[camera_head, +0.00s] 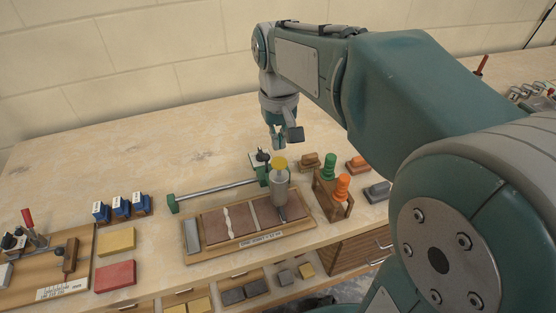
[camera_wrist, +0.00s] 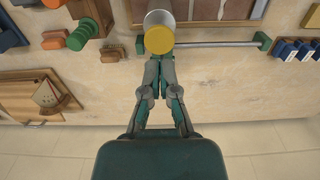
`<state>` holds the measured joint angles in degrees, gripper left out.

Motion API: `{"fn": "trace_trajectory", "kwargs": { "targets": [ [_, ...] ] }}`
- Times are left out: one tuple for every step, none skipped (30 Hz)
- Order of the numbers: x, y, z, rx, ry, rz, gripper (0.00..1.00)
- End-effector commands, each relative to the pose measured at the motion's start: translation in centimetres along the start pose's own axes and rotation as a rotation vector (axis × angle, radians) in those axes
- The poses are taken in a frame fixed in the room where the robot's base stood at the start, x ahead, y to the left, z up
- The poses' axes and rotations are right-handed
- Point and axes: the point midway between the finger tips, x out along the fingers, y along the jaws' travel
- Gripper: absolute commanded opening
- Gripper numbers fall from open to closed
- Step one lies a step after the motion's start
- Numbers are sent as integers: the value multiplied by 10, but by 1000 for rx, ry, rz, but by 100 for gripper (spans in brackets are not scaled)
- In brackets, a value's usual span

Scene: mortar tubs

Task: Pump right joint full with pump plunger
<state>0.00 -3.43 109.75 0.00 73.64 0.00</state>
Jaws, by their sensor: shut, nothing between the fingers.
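The pump is a grey cylinder (camera_head: 280,187) standing upright at the right part of a wooden board (camera_head: 190,259). Its plunger is a yellow round cap (camera_head: 280,163) on top, also seen from above in the wrist view (camera_wrist: 159,41). My gripper (camera_head: 278,145) is shut and empty, above the yellow cap. In the wrist view its fingertips (camera_wrist: 160,58) meet beside the cap's edge; contact cannot be told.
A metal rod with green ends (camera_head: 220,189) lies behind the board. A wooden rack (camera_head: 325,194) with green and orange handled tools stands close on the right. Blue boxes (camera_head: 121,207), yellow (camera_head: 116,241) and red blocks (camera_head: 116,274) are at left.

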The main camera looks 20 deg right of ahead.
Motion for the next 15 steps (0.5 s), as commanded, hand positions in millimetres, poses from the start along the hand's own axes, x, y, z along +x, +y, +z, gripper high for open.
{"fn": "trace_trajectory", "kwargs": {
  "targets": [
    [-5, 0, 0, 0, 1, 0, 0],
    [-7, 0, 0, 0, 0, 0, 0],
    [-11, 0, 0, 0, 2, 0, 0],
    [-14, 0, 0, 0, 2, 0, 0],
    [-16, 0, 0, 0, 1, 0, 0],
    [-19, 0, 0, 0, 1, 0, 0],
    [-22, 0, 0, 0, 1, 0, 0],
    [-25, 0, 0, 0, 2, 0, 0],
    [-28, 0, 0, 0, 1, 0, 0],
    [-30, 0, 0, 0, 1, 0, 0],
    [-33, 0, 0, 0, 1, 0, 0],
    [-36, 0, 0, 0, 2, 0, 0],
    [-38, 0, 0, 0, 1, 0, 0],
    [-40, 0, 0, 0, 1, 0, 0],
    [-42, 0, 0, 0, 0, 0, 0]
  ]
}}
